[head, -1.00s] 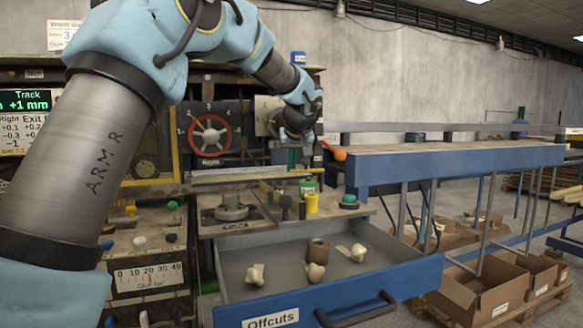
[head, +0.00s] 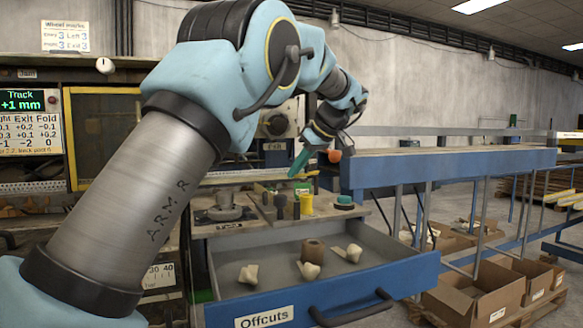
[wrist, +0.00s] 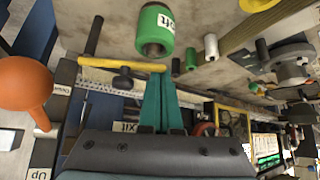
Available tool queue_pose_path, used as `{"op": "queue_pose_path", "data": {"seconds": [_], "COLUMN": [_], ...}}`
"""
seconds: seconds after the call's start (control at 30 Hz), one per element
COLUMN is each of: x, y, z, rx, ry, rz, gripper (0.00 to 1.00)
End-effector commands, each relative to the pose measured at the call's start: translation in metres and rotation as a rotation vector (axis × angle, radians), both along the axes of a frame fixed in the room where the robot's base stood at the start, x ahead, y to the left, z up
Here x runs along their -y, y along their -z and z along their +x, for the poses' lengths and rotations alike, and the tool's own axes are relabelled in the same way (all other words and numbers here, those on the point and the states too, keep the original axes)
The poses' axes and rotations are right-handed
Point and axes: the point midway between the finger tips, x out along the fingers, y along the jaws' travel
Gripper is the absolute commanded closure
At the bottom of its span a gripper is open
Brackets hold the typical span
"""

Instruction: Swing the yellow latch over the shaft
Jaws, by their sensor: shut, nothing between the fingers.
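The yellow latch (wrist: 115,64) is a thin bar lying nearly level across the wrist view, with a dark round knob (wrist: 123,80) at its middle. In the head view only a small yellow piece (head: 313,173) shows beside my fingers. My gripper (wrist: 160,76) has its teal fingers shut together and empty. Their tips are by the latch's right end; I cannot tell if they touch it. In the head view my gripper (head: 292,175) points down and left. A dark rod (wrist: 94,35) stands by the latch's left part; I cannot tell whether it is the shaft.
A green roll (wrist: 154,30) is close to my fingertips. An orange ball knob (head: 334,156) sits at the blue conveyor's (head: 450,170) end. A yellow cylinder (head: 306,204) and dark pegs stand below. The open offcuts drawer (head: 385,272) juts out in front.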

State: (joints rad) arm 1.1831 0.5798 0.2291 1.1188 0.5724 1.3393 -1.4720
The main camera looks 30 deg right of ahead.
Motion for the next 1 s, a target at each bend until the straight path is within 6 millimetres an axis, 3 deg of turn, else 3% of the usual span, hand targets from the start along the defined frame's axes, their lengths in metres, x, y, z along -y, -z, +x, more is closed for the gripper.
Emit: {"op": "queue_pose_path", "data": {"seconds": [0.37, 1.0], "x": [0.005, 0.006], "y": [0.000, 0.000], "z": [-0.012, -0.014], "rx": [0.000, -0.001], "ry": [-0.052, -0.050], "rz": [0.000, -0.001], "gripper": [1.00, 1.00]}}
